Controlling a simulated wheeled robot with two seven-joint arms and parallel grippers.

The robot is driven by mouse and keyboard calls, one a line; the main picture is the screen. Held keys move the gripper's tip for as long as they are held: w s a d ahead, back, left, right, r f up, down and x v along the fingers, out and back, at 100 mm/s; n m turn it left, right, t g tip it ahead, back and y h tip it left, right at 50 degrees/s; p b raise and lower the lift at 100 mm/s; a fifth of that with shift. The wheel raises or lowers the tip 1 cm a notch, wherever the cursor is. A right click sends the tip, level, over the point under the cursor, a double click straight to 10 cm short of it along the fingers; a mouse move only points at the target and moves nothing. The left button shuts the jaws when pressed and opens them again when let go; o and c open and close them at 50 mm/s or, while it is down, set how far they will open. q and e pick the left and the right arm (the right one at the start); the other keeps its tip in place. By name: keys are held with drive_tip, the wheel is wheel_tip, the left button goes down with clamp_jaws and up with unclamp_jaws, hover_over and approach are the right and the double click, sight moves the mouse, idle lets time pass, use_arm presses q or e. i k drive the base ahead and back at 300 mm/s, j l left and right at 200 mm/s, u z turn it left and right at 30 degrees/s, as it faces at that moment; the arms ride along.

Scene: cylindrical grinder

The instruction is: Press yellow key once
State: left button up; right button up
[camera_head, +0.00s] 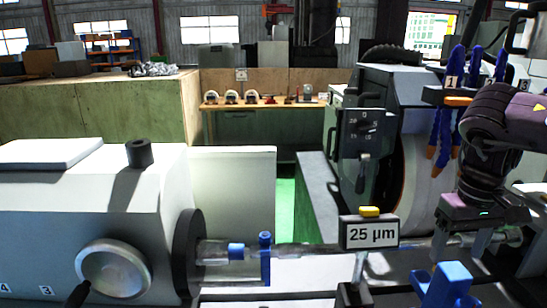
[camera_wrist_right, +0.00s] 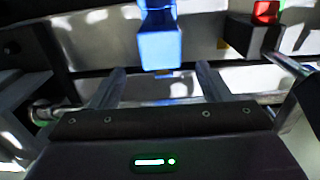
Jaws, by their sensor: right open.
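The yellow key (camera_head: 369,211) sits on top of a small display box (camera_head: 371,233) that reads "25 µm", mounted on a stand in the camera_head view. My right gripper (camera_head: 460,243) is to the right of the display box and lower than the key, apart from it, with its fingers pointing down. In the right wrist view its two fingers (camera_wrist_right: 160,72) are spread apart with nothing held between them, above a metal rod. The yellow key cannot be made out in the right wrist view. My left gripper is not in view.
A horizontal workpiece rod (camera_head: 430,244) runs behind the display stand. A blue block (camera_head: 445,284) stands in front of my right gripper. Blue hoses (camera_head: 441,135) hang beside the grinding wheel (camera_head: 420,172). At left is a headstock with a handwheel (camera_head: 113,270).

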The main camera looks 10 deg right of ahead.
sight(372, 211)
drive_tip(key=k, duration=1.5)
